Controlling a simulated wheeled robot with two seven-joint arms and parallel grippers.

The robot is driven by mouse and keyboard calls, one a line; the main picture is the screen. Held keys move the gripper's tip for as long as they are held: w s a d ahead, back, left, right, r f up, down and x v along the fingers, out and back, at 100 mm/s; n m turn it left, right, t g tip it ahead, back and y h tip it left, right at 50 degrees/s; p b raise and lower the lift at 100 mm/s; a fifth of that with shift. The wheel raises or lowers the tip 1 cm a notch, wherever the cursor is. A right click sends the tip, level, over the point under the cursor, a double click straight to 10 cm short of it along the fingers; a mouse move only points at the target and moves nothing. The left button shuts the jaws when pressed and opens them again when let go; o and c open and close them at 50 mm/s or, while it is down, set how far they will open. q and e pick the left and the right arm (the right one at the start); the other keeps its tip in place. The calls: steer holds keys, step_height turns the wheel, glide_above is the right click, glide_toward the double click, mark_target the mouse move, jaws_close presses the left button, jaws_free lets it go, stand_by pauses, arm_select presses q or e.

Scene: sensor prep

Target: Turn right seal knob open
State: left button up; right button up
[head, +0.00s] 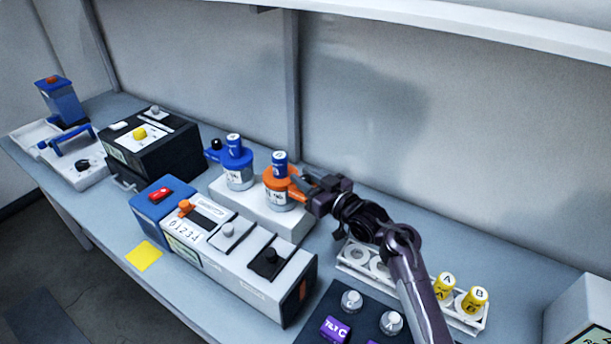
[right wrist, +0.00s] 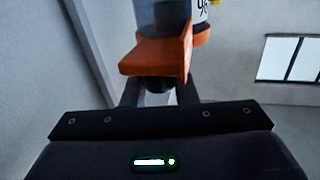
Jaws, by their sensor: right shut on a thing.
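The right seal is an orange-collared jar (head: 278,188) with a blue cap, standing on a white block beside a blue-collared jar (head: 237,165). The orange knob (head: 297,184) sticks out from its right side. My right gripper (head: 304,186) reaches in from the right and is shut on the orange knob. In the right wrist view the orange knob (right wrist: 155,57) sits between the dark fingers (right wrist: 160,92), with the jar partly behind it. The fingertips are partly hidden by the knob. My left gripper is out of view.
A white instrument (head: 235,250) with knobs stands in front of the jars. A black box (head: 150,145) is at the left. A white rack (head: 355,258) with yellow vials and a dark panel (head: 350,325) lie near my right arm. The back wall is close behind.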

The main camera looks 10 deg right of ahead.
steer(key=shift+m+t+h, duration=0.5)
steer(key=shift+m+h, duration=0.5)
steer(key=shift+h, duration=0.4)
steer(key=shift+m+t+h, duration=0.5)
steer(key=shift+m+h, duration=0.5)
steer(key=shift+h, duration=0.4)
steer(key=o, duration=0.9)
steer(key=shift+o, duration=0.2)
steer(key=shift+s, duration=0.1)
steer(key=shift+s+d+f, duration=0.1)
steer(key=shift+s+f, duration=0.05)
steer(key=shift+s, duration=0.15)
steer(key=s+d+b, duration=0.1)
steer(key=s+b, duration=0.1)
steer(key=s, duration=0.5)
